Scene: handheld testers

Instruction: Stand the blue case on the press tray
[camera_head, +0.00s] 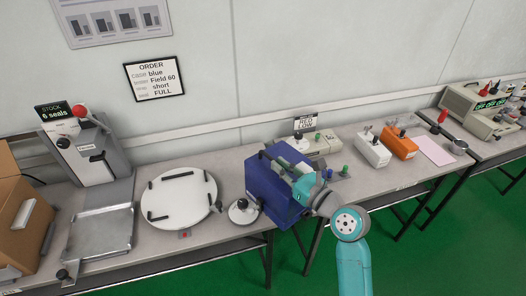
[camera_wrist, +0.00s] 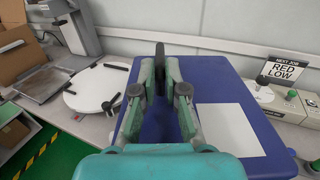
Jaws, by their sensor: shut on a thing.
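The blue case (camera_head: 265,190) is a large dark blue box in the middle of the head view, in front of the bench's front edge in the picture. My gripper (camera_head: 298,180) is shut on it from the right. In the wrist view the fingers (camera_wrist: 160,80) close on a dark handle on the case's blue face (camera_wrist: 215,88), which bears a blank white label. I cannot tell whether its underside touches the bench. The press (camera_head: 88,150) with a red-knobbed lever stands at the left. A shallow grey metal tray (camera_head: 101,250), empty, lies in front of it.
A white round turntable (camera_head: 180,197) with black handles and a small round knobbed piece (camera_head: 243,211) lie between tray and case. A cardboard box (camera_head: 28,222) stands left of the tray. White (camera_head: 372,152) and orange (camera_head: 399,146) testers stand to the right.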

